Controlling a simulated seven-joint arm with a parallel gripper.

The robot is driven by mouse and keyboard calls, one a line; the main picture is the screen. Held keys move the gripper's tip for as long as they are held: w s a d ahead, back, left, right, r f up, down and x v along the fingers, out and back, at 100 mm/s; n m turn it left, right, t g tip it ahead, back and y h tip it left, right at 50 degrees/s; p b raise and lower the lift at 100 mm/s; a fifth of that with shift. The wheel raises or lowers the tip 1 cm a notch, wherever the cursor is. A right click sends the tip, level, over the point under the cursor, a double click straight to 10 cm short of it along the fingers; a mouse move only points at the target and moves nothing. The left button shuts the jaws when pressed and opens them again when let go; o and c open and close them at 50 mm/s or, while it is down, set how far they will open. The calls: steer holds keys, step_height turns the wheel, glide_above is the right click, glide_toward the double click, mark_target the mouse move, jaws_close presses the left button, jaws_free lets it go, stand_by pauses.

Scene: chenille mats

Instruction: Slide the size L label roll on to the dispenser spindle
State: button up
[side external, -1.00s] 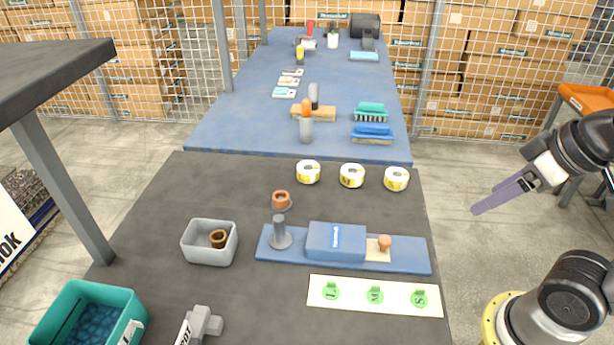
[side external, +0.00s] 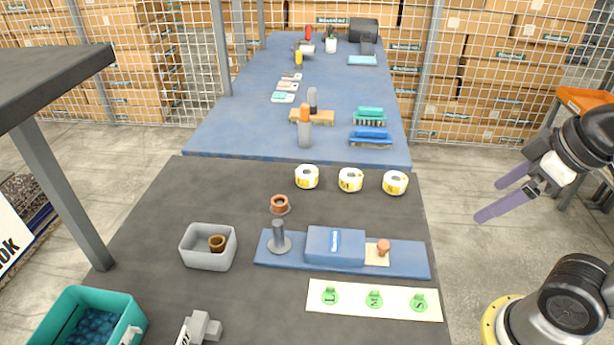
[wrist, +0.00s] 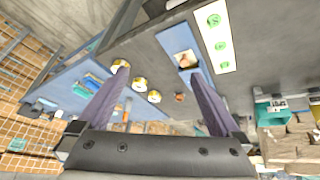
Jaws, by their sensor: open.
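Three white and yellow label rolls stand in a row on the dark table: a left roll (side external: 307,177), a middle roll (side external: 350,180) and a right roll (side external: 395,183). Their size marks are too small to read. The dispenser (side external: 335,245) is a blue base with a blue block. Its grey spindle (side external: 279,236) stands upright and bare at the left end. My gripper (side external: 490,201) is open and empty, in the air right of the table, well apart from the rolls. In the wrist view the rolls (wrist: 140,84) show between its fingers.
A card (side external: 373,300) with green L, M and S marks lies in front of the dispenser. A grey bin (side external: 208,248) holds a brown ring. A teal crate (side external: 88,320) is front left. Brushes stand on the blue table behind.

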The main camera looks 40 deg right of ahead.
steer(key=w+r+n, duration=0.3)
steer(key=w+r, duration=0.2)
steer(key=r, duration=0.3)
steer(key=w+r+n+g, duration=0.1)
steer(key=w+r+n, duration=0.4)
steer(key=w, duration=0.6)
steer(key=n+g, duration=0.4)
glide_above(309, 174)
step_height(309, 174, down, 25)
steer(key=shift+f, duration=3.15)
steer(key=c, duration=1.4)
